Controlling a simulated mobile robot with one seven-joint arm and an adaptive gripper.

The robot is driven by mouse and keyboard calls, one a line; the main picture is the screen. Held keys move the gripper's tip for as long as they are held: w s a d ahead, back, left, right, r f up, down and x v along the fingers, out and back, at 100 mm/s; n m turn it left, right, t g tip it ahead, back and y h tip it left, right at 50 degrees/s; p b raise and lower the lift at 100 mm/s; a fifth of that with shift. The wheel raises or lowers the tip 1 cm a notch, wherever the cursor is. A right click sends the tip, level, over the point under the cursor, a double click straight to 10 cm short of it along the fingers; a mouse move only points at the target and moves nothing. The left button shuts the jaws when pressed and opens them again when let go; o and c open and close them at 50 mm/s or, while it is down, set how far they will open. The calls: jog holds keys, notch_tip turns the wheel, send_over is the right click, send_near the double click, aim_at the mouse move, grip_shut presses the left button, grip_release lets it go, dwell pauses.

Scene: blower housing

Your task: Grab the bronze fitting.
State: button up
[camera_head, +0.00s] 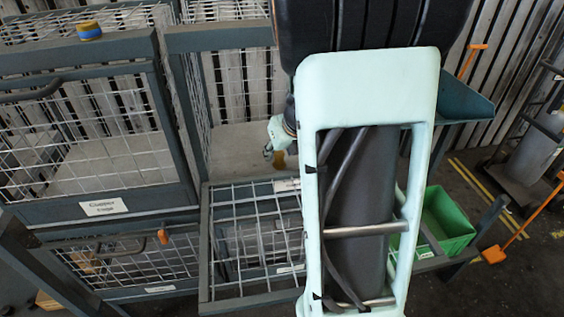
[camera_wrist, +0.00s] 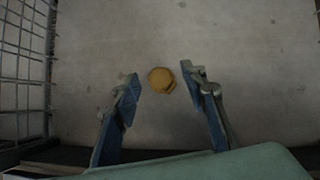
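The bronze fitting (camera_wrist: 161,80) is a small, rounded, yellow-brown piece on a pale grey surface (camera_wrist: 190,30) in the wrist view. My gripper (camera_wrist: 160,77) is open, with its two blue fingers on either side of the fitting near the fingertips. I see no clear contact between finger and fitting. In the head view, the bronze fitting (camera_head: 279,160) shows on the floor of an open wire-mesh cage. My gripper (camera_head: 270,152) is beside it there, and my arm hides part of that area.
A closed mesh cage door (camera_head: 90,140) stands at left, with a yellow and blue object (camera_head: 89,30) on top. A lowered mesh door (camera_head: 250,240) lies in front of the open cage. Mesh (camera_wrist: 25,70) runs along the wrist view's left. A green crate (camera_head: 447,222) is at right.

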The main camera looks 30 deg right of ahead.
jog(key=shift+b+x, duration=0.35)
jog(key=shift+x, duration=0.55)
grip_shut()
